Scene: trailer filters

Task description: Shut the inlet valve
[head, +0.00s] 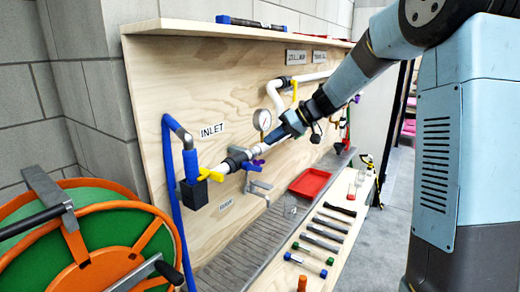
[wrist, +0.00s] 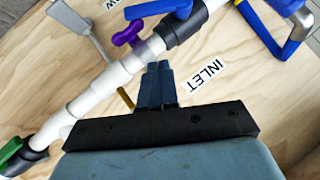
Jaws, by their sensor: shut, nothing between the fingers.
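In the head view a white pipe (head: 226,167) runs along the wooden board from a black block, below the INLET label (head: 212,130). A yellow handle (head: 211,175) sits on the pipe close to that block. A purple handle (head: 258,162) is farther right, past a black coupling (head: 237,158). My gripper (head: 264,148) is in front of the board by the purple handle, right of the yellow one. In the wrist view my gripper (wrist: 157,66) is shut and empty, its fingertips near the white pipe (wrist: 95,92). The purple handle (wrist: 129,34) is above left of them there. Whether they touch the pipe is unclear.
A blue hose (head: 172,190) rises left of the black block. A pressure gauge (head: 262,120) stands close to my gripper. An orange and green reel (head: 90,235) is front left. A red tray (head: 311,182) and several tools lie on the bench below.

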